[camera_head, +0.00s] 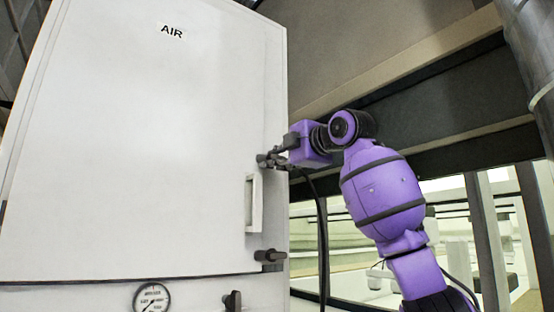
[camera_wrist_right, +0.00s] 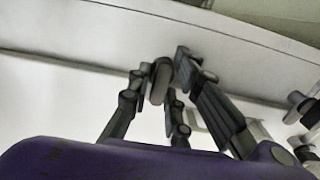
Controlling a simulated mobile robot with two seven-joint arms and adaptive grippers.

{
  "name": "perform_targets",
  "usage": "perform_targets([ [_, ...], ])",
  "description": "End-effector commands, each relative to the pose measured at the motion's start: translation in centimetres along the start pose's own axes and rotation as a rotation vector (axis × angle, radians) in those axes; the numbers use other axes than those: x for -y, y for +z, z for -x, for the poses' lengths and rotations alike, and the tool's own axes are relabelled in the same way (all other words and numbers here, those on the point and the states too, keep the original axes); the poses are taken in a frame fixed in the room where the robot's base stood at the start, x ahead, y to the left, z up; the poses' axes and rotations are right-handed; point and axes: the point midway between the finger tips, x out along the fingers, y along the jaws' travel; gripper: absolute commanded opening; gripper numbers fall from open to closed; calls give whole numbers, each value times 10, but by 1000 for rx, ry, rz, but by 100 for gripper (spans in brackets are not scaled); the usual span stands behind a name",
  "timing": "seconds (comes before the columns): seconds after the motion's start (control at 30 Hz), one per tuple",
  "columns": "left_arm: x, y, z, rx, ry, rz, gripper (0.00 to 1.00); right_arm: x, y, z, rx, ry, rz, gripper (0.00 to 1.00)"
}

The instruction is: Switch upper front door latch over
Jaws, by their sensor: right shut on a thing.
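The large white front door (camera_head: 130,150) of a cabinet marked AIR fills the left of the head view. My right gripper (camera_head: 272,160) is at the door's right edge, above the pale door handle (camera_head: 254,203). Its dark fingers hide most of the upper latch there in the head view. In the right wrist view the upper latch (camera_wrist_right: 161,82) is a grey rounded lever between the fingertips of my right gripper (camera_wrist_right: 158,78), which is shut on it. A lower dark latch (camera_head: 269,256) sits on the same edge below the handle. My left gripper is not in view.
A round gauge (camera_head: 151,298) and a small dark knob or lever (camera_head: 233,301) are below the door. A black cable or hose (camera_head: 323,240) hangs right of the cabinet. A dark beam (camera_head: 440,130) crosses behind my right arm, and a grey pipe (camera_head: 530,60) stands at the right.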

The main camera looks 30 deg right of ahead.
Motion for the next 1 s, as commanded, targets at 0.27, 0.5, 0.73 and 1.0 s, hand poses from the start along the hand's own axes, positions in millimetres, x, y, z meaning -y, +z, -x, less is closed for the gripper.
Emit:
perform_targets([
  [0.27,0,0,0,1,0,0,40,3,0,-2,-1,-6,9,0],
  [0.5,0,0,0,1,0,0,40,3,0,-2,-1,-7,8,26],
  [0.73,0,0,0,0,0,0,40,2,0,-1,0,-4,8,31],
  [1.0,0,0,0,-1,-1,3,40,0,1,13,1,0,10,31],
])
